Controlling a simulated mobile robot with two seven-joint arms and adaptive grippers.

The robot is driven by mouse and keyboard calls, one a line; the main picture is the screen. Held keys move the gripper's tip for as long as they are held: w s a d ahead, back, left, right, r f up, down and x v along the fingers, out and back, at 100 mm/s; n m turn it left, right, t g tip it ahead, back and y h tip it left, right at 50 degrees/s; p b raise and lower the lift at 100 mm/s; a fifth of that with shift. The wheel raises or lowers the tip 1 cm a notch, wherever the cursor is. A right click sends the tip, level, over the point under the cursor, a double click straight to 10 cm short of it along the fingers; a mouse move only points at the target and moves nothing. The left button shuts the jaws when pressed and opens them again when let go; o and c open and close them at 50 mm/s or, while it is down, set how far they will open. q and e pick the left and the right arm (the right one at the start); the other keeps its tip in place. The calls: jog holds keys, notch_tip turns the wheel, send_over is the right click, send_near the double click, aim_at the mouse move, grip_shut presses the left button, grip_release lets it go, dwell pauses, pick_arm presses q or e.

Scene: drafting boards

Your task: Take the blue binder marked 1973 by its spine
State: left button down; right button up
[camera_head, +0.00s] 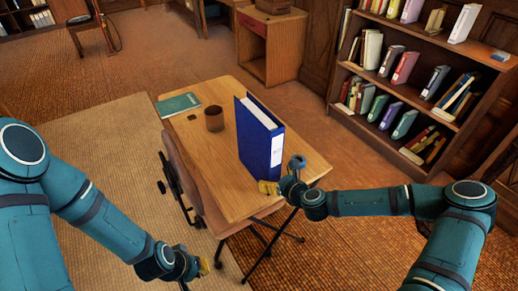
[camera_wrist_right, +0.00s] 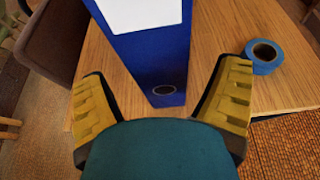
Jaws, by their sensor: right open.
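The blue binder (camera_head: 259,137) stands upright on the wooden table, its spine with a white label facing my right arm. The writing on the label is too small to read. My right gripper (camera_head: 268,187) is at the table's near right end, in front of the spine. In the right wrist view the binder (camera_wrist_right: 158,62) rises between the two yellow fingers of the open right gripper (camera_wrist_right: 164,105), with the label above and a finger hole low on the spine. The fingers do not appear to touch it. My left gripper (camera_head: 204,266) hangs low, away from the table; its fingers are mostly hidden.
A roll of blue tape (camera_wrist_right: 264,57) lies on the table right of the binder. A brown mug (camera_head: 214,118) and a green book (camera_head: 178,105) sit behind, to the left. A chair (camera_head: 190,180) is at the table's left side. A bookshelf (camera_head: 422,107) stands at right.

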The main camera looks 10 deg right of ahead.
jog(key=shift+x, duration=0.9)
jog(key=c, duration=1.4)
jog(key=shift+r, duration=0.1)
